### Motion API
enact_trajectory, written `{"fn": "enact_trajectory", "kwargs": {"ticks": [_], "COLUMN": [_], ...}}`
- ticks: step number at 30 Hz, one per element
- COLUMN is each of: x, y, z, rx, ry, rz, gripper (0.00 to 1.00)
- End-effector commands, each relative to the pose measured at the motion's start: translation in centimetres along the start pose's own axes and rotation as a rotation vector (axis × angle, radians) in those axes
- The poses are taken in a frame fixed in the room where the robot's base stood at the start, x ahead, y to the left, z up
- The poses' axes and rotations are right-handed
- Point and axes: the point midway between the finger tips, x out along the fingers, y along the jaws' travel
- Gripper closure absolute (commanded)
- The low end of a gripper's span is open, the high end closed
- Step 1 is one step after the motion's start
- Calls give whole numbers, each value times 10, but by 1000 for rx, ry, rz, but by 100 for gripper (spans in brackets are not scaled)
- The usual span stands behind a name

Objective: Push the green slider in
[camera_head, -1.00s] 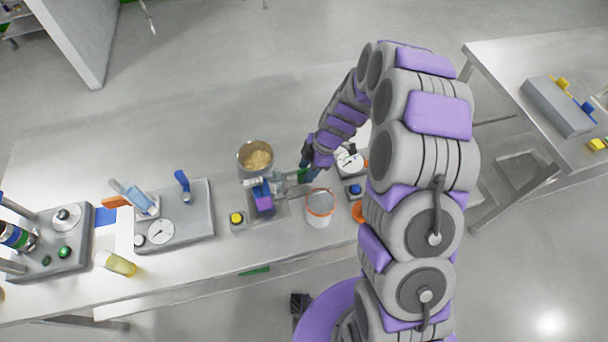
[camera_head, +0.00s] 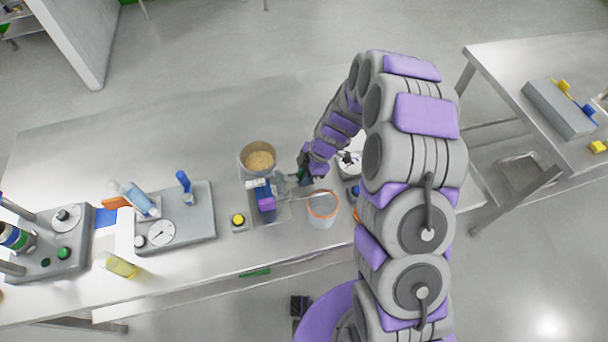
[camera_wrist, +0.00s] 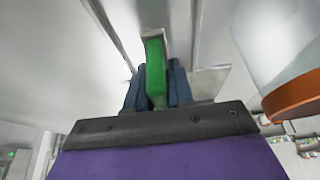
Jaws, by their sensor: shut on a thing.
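The green slider (camera_wrist: 155,68) shows in the wrist view as an upright green bar between the two dark blue fingers. My gripper (camera_wrist: 158,82) is shut on it, with a finger on each side. In the head view my gripper (camera_head: 303,178) is at the right side of a small grey metal device with a purple-and-blue block (camera_head: 265,198). Only a little dark green shows at the gripper there. The far end of the slider meets a pale edge in the wrist view, and its lower part is hidden by the gripper.
A whitish bucket with an orange rim (camera_head: 322,212) stands close to the gripper, and also shows at right in the wrist view (camera_wrist: 282,45). A bowl of tan powder (camera_head: 259,160) stands behind the device. A yellow button box (camera_head: 239,221) sits left. The back of the bench is clear.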

Motion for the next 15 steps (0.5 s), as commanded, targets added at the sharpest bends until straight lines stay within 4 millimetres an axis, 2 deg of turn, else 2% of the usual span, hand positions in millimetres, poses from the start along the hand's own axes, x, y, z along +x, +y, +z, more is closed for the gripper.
{"fn": "enact_trajectory", "kwargs": {"ticks": [15], "x": [2], "y": [2], "z": [-3], "rx": [-2], "ry": [-2], "rz": [4], "gripper": [100]}}
